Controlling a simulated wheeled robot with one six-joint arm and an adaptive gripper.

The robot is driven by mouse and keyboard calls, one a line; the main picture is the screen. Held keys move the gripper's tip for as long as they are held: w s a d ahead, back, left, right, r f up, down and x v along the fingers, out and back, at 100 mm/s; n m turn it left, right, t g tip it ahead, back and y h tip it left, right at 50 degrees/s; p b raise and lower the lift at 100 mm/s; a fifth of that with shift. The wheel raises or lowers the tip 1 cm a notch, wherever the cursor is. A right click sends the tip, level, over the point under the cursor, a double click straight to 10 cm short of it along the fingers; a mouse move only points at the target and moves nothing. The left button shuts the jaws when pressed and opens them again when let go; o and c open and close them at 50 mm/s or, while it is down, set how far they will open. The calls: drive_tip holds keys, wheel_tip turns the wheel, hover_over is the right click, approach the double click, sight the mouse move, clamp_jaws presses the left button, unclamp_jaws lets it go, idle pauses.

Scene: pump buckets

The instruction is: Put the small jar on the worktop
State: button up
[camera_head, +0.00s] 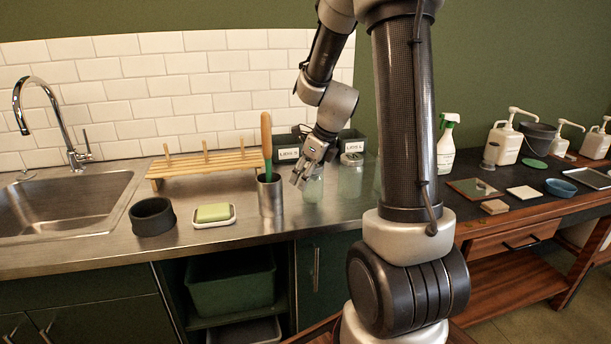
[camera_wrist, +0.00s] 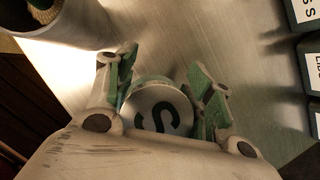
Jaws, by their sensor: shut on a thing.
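The small jar (camera_head: 313,188) is a pale greenish, glassy jar at the metal worktop (camera_head: 345,203), right of the metal cup with the wooden handle. In the wrist view its light lid (camera_wrist: 157,108) carries a dark letter S. My gripper (camera_head: 308,172) comes down from above, and in the wrist view its green-padded fingers (camera_wrist: 165,85) close on the jar from both sides. The jar looks upright and low over the steel, but I cannot tell whether its base touches. My fingers cover its upper part in the head view.
The metal cup (camera_head: 270,196) stands close left of the jar. A soap dish (camera_head: 214,221), black bowl (camera_head: 153,217), wooden rack (camera_head: 205,166) and sink are further left. Bare steel lies in front of the jar.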

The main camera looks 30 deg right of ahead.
drive_tip(key=shift+f, duration=0.1)
drive_tip(key=o, duration=1.1)
drive_tip(key=shift+o, duration=0.2)
drive_tip(key=v, duration=1.1)
drive_tip(key=shift+s+r, duration=0.1)
drive_tip(key=shift+r, duration=0.3)
drive_tip(key=s+a+r+n+h, duration=0.1)
drive_tip(key=s+a+n, duration=0.2)
drive_tip(key=s+n, duration=0.7)
drive_tip(key=s+a+r+n+h, duration=0.1)
drive_tip(key=s+a+r+n, duration=0.1)
drive_tip(key=s+n, duration=0.9)
drive_tip(key=a+n, duration=0.1)
drive_tip(key=n, duration=0.8)
drive_tip(key=shift+a, duration=0.3)
